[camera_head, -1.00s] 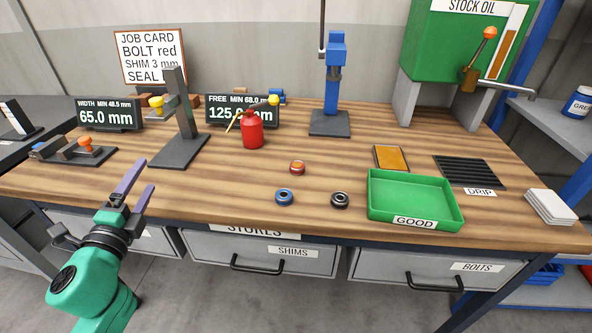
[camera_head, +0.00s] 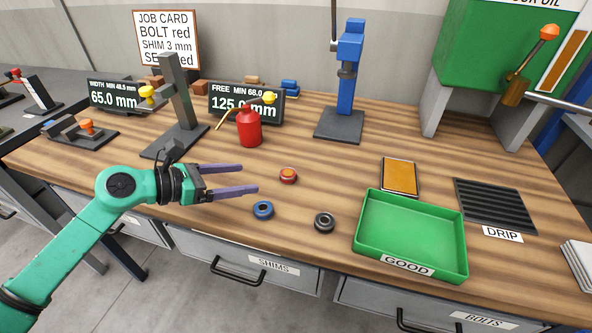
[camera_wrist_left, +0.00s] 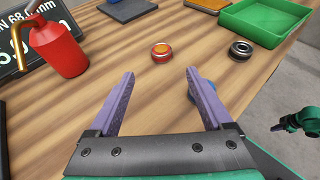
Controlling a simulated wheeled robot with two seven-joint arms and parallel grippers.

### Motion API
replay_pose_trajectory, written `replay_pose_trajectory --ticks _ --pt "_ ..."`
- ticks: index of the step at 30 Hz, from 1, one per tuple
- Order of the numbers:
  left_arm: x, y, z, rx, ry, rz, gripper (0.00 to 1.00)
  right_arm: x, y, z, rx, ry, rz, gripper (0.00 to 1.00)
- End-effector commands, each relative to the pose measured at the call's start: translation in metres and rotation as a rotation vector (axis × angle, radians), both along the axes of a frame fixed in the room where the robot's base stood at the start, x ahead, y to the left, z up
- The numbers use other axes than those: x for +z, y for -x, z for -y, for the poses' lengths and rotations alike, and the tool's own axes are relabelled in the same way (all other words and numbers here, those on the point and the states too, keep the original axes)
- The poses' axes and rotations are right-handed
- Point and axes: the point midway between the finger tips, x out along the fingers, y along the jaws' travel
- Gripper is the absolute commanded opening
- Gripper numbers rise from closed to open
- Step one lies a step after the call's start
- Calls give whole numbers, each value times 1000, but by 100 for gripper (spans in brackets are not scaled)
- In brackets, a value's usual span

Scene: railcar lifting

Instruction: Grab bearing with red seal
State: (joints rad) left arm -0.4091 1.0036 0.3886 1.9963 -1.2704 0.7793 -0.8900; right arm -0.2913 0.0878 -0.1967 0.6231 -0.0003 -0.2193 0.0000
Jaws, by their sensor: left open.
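The bearing with the red seal (camera_head: 288,175) lies flat on the wooden bench, to the right of my left gripper (camera_head: 250,178). In the left wrist view the red-sealed bearing (camera_wrist_left: 161,52) is ahead of the open fingers, apart from them. My left gripper (camera_wrist_left: 163,92) is open and empty, its two purple fingers pointing toward the bearing. A blue-sealed bearing (camera_head: 263,210) lies just in front of the lower finger and is partly hidden behind a finger in the wrist view. A black-sealed bearing (camera_head: 324,222) lies farther right.
A red oil can (camera_head: 249,128) stands behind the gripper. A green GOOD tray (camera_head: 462,240) is at the right, with an orange-topped pad (camera_head: 399,176) and black DRIP grate (camera_head: 495,204) behind. A blue press (camera_head: 347,80) and a gauge stand (camera_head: 183,95) stand farther back.

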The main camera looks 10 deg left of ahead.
Motion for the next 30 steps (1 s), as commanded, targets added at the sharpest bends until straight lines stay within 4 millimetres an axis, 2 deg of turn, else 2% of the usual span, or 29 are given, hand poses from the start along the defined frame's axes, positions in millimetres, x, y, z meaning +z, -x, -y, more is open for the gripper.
replay_pose_trajectory --ticks 3,5,14,17,20,27,29,30 --pt "-4 -17 14 2 2 5 84 5 17 -12 -1 -16 -26 0" --pt "-8 -24 21 2 3 4 84 8 19 -15 0 -19 -30 0" --pt "-23 -49 46 4 8 2 84 25 7 -8 2 -11 -12 0" --pt "-31 -60 60 3 9 2 84 36 7 -7 1 -10 -10 0" --pt "-41 -71 70 5 9 1 84 38 7 -7 0 -9 -10 0" --pt "-47 -74 73 3 4 1 84 37 7 -4 -1 -5 -10 0" --pt "-47 -74 73 3 4 1 61 37 7 -4 -1 -5 -10 0" --pt "-47 -74 72 3 4 1 45 37 7 -4 -1 -5 -10 0"
